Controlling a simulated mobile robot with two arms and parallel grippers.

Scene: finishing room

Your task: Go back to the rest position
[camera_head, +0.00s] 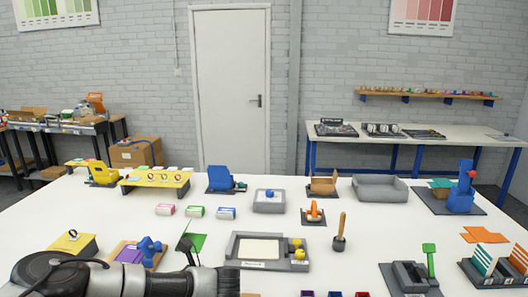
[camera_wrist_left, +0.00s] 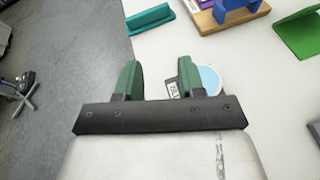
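My left arm lies low across the bottom left of the head view, over the near edge of the white table (camera_head: 300,190). In the left wrist view my left gripper (camera_wrist_left: 157,82) has its two green fingers apart, with nothing seen held between them. A round light-blue thing (camera_wrist_left: 209,79) with a white label shows just beyond the right-hand finger, partly hidden by it; I cannot tell whether they touch. My right gripper is in neither view.
Close to my left arm are a blue-and-purple piece on a wooden base (camera_head: 150,250), a yellow block (camera_head: 72,243) and a green panel (camera_head: 191,243). A grey tray (camera_head: 232,252) lies mid-table. Grey floor (camera_wrist_left: 50,120) shows beside the table in the wrist view.

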